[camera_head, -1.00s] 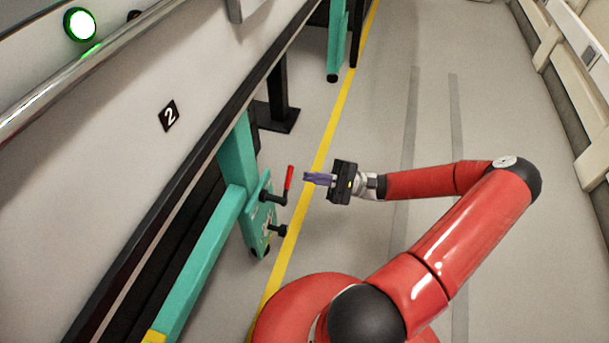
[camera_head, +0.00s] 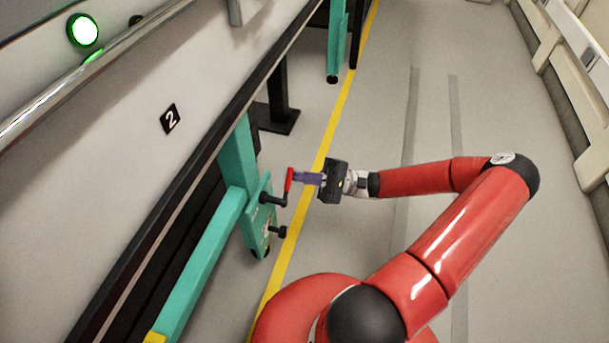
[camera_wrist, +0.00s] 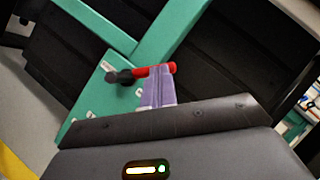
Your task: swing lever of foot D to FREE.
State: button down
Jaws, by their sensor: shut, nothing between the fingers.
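The lever has a red handle (camera_head: 288,181) on a black pivot arm, mounted on a teal foot plate (camera_head: 256,222). In the head view the handle points upward from the pivot. My gripper (camera_head: 297,178) is shut, with its purple fingers pointing left at the red handle. In the wrist view the fingers (camera_wrist: 158,78) lie over part of the red handle (camera_wrist: 140,72), and its end shows on their right. The fingertips look close to or touching the handle; I cannot tell which. No foot letter or FREE mark is readable.
A second black knob (camera_head: 279,231) sits below the lever on the same plate. A teal beam (camera_head: 205,262) and a dark rail run along the left. A yellow floor line (camera_head: 322,150) passes under my gripper. Open grey floor (camera_head: 400,110) lies to the right.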

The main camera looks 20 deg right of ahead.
jog(key=shift+s+a+r+n, duration=0.1)
jog(key=shift+r+n, duration=0.15)
jog(key=shift+n, duration=0.15)
jog(key=s+a+r+n+g+h+p, duration=0.2)
jog(key=s+a+n+h+p, duration=0.3)
jog(key=n+p, duration=0.5)
jog(key=n+h, duration=0.2)
jog(key=shift+s+r+n+g, duration=0.3)
jog(key=shift+s+r+g, duration=0.1)
